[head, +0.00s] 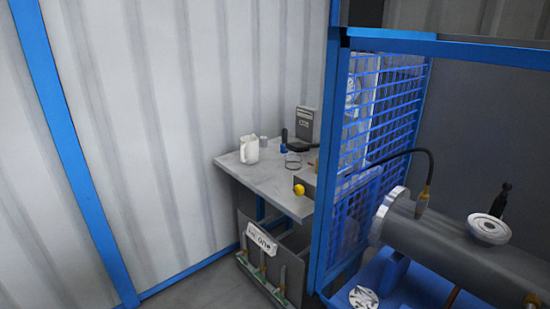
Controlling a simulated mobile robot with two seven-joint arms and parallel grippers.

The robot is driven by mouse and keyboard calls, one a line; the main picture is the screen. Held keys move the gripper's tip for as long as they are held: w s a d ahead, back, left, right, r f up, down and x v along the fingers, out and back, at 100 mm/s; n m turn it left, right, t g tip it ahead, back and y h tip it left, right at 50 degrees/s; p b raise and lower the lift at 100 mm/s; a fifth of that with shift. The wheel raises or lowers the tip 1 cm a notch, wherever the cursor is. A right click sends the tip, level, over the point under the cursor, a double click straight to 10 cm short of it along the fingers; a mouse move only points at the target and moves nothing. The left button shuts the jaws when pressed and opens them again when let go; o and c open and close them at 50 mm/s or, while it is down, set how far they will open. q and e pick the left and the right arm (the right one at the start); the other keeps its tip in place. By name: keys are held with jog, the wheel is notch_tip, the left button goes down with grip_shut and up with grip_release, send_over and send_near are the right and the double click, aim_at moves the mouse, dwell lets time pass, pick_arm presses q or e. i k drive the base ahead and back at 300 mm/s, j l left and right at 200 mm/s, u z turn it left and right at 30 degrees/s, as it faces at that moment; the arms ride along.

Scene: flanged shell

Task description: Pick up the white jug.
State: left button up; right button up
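The white jug (249,150) stands upright on the grey table (264,185), near its left end. It looks small and far off in the head view. Its handle appears to be on its right side. Nothing touches it that I can see. Neither of my grippers shows in the head view.
On the table are a small grey cylinder (264,141), a clear glass vessel (293,161), a dark grey device (305,124) and a yellow knob (299,189). A blue mesh cage (385,110) borders the table's right. A large flanged shell (430,228) fills the right foreground.

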aim_at(249, 144)
jog(key=i+j+u, duration=0.7)
jog(key=u, duration=0.15)
jog(key=i+u, duration=0.45)
jog(key=i+z, duration=0.25)
jog(key=z, duration=0.15)
jog(key=i+z, duration=0.4)
jog(key=i+j+z, duration=0.15)
jog(key=z, duration=0.2)
